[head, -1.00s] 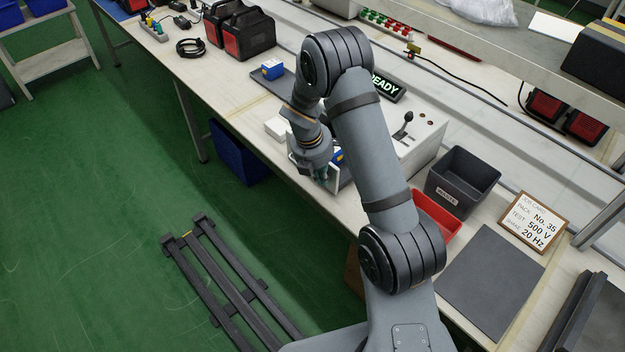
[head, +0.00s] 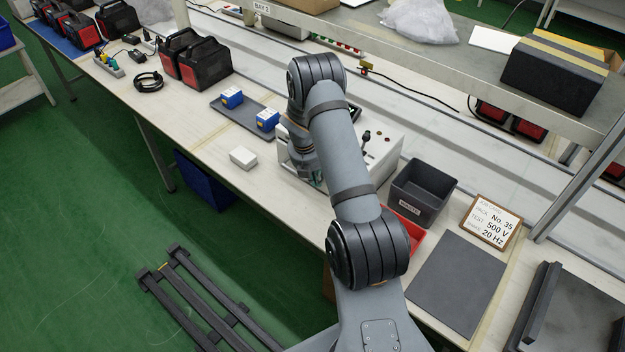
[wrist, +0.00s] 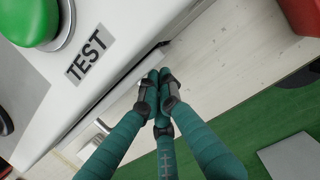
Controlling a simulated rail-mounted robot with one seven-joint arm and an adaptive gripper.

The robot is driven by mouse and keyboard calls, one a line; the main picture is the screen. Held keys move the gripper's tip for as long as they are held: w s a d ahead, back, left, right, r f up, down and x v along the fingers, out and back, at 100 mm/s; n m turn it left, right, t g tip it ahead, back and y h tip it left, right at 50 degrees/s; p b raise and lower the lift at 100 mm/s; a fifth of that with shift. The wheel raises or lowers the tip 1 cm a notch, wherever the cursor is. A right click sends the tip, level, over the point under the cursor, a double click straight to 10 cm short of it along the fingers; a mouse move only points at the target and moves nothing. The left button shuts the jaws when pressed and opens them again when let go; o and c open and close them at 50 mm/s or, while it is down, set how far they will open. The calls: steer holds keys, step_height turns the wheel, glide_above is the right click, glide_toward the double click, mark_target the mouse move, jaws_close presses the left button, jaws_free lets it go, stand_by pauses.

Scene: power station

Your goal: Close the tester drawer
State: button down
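The tester (head: 378,152) is a white box with a lever, on the bench partly behind my arm. In the wrist view its white body (wrist: 105,20) shows a green button and a TEST label. The tester drawer's pale front (wrist: 122,103) lies along the tester's lower side, with a narrow dark gap between them; it looks nearly or fully in. My gripper (wrist: 158,76) has teal fingers with their tips together, at the drawer front, holding nothing visible. I cannot tell if they touch it. In the head view the drawer is mostly hidden by my arm.
Two blue-and-yellow packs (head: 232,97) sit on a dark tray left of the tester. A small white box (head: 243,157) lies near the bench's front edge. A grey bin (head: 422,192) and a red bin (head: 405,240) stand right of the tester.

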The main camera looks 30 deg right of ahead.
steer(key=shift+d, duration=0.15)
steer(key=shift+s+a+f+b, duration=0.1)
steer(key=shift+s+a+b, duration=0.1)
steer(key=shift+a+b, duration=0.25)
steer(key=a+b, duration=0.1)
steer(key=s+a, duration=0.1)
steer(key=a, duration=0.1)
steer(key=shift+s+a+f+b, duration=0.1)
steer(key=shift+f+b, duration=0.05)
steer(key=shift+b, duration=0.2)
steer(key=w+p+v, duration=0.1)
steer(key=v, duration=0.9)
steer(key=shift+s+r, duration=0.25)
steer(key=shift+s, duration=0.25)
steer(key=shift+f, duration=0.1)
steer(key=x, duration=1)
steer(key=shift+d, duration=0.25)
steer(key=d, duration=0.1)
steer(key=w+d+p, duration=0.1)
steer(key=d, duration=0.1)
steer(key=shift+w+d+r+p, duration=0.2)
steer(key=shift+w+d+p, duration=0.05)
steer(key=shift+p, duration=0.15)
steer(key=shift+a+f, duration=0.15)
steer(key=shift+a, duration=0.1)
steer(key=shift+s+a+b, duration=0.2)
steer(key=shift+a+b, duration=0.05)
steer(key=shift+b, duration=0.1)
